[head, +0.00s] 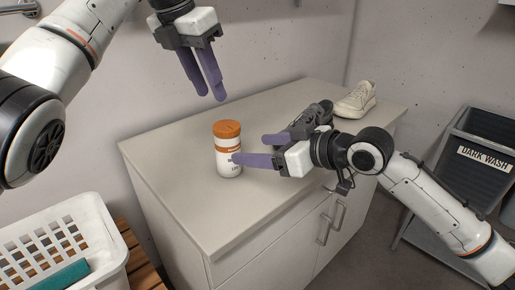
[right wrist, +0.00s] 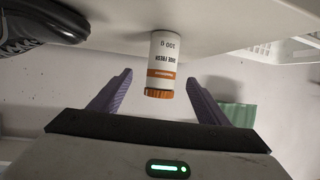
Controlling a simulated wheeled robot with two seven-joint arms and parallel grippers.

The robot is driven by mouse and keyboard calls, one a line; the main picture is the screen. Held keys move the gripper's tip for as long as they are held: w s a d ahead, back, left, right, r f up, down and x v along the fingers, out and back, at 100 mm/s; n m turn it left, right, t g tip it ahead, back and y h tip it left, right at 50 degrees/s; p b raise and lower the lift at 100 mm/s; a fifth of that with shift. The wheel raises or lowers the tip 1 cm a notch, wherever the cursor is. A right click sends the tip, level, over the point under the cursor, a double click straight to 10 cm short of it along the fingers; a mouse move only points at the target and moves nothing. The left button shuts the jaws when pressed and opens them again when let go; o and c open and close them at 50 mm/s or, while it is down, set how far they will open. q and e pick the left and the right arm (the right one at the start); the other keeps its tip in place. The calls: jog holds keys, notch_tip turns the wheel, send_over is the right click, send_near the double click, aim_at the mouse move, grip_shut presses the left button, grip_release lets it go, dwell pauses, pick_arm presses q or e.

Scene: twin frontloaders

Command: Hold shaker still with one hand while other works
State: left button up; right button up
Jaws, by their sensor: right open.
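The shaker (head: 229,165), a white bottle with an orange cap and orange band, stands upright on the cabinet top. My right gripper (head: 250,149) is open and level, coming from the right. One finger's tip overlaps the shaker's right edge in the head view; the other tip is to the right of it. In the right wrist view the shaker (right wrist: 162,62) appears upside down, between the two spread fingers (right wrist: 159,76) near their tips, with gaps on both sides.
The pale cabinet top (head: 180,160) is clear around the shaker. A white sneaker (head: 356,100) and a dark shoe (head: 325,108), partly hidden, stand at its back right. A white basket (head: 95,222) with a green item is at lower left, a dark-wash bin (head: 470,190) at right.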

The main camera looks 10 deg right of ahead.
aim_at(228, 149)
jog(key=shift+w+a+f, duration=0.1)
jog(key=shift+w+a, duration=0.1)
jog(key=shift+a, duration=0.25)
jog(key=x, duration=0.9)
jog(key=shift+w+a+f, duration=0.1)
jog(key=shift+a+f, duration=0.05)
jog(key=shift+c, duration=0.6)
